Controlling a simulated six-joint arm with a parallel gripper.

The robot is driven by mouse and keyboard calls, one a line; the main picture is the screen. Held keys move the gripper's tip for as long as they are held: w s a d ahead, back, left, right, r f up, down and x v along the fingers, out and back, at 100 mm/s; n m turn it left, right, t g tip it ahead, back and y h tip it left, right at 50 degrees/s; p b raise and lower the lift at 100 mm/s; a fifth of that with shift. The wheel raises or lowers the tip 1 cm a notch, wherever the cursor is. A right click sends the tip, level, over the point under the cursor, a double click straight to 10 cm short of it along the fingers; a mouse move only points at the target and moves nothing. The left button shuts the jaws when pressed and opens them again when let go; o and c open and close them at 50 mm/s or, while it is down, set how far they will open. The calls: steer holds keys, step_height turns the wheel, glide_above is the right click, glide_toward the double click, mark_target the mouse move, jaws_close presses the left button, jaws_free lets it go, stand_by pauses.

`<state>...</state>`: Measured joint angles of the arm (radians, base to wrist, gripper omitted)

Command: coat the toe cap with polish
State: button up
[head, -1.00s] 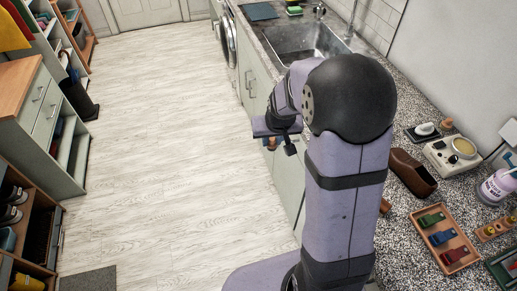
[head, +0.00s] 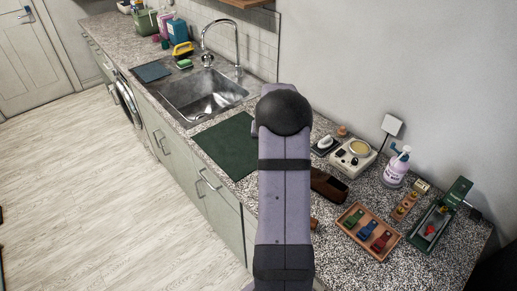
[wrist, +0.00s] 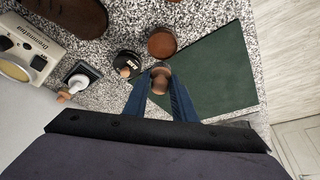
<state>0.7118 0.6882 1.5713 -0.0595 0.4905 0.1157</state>
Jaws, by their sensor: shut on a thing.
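My gripper (wrist: 160,92) shows in the wrist view, its blue fingers shut on a small round wooden-handled tool (wrist: 161,80) with a darker end. The tool is above the edge of the green mat. Just beyond it on the counter are an open-looking round tin with a brown surface (wrist: 162,42) and a black round item (wrist: 126,64) with a wooden knob beside it. The brown shoe (wrist: 68,14) is cut off at the top left, apart from the tool; its toe cap is not clear. The shoe (head: 328,186) is partly behind my arm in the head view, which hides my gripper.
The green mat (head: 228,148) lies beside the sink (head: 205,97). A white device with a round pan (head: 353,156), a small white-topped item (head: 325,146) and a pump bottle (head: 397,168) stand behind the shoe. A wooden tray (head: 369,231) and a green box (head: 440,222) are at right.

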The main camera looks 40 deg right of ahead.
steer(key=shift+d+f, duration=0.1)
steer(key=shift+f+b, duration=2.1)
steer(key=shift+f, duration=0.8)
steer(key=shift+s+f+b, duration=0.1)
steer(key=shift+f+b, duration=0.3)
steer(key=shift+f, duration=0.2)
stand_by(0.5)
steer(key=shift+r, duration=0.1)
steer(key=shift+r+p, duration=2.4)
steer(key=shift+r, duration=1.1)
steer(key=w+a+r+n+t+y, duration=0.1)
steer(key=w+a+n, duration=0.1)
steer(key=a, duration=0.9)
steer(key=w+a+r+n+y, duration=0.1)
steer(key=w+a+n, duration=0.15)
steer(key=a, duration=0.75)
steer(key=s+a+n, duration=0.2)
steer(key=s+a, duration=0.1)
steer(key=a, duration=0.5)
steer(key=s+a+n+y, duration=0.1)
steer(key=s+a+n, duration=0.1)
steer(key=a, duration=0.7)
steer(key=shift+s+b, duration=0.4)
steer(key=shift+s, duration=0.35)
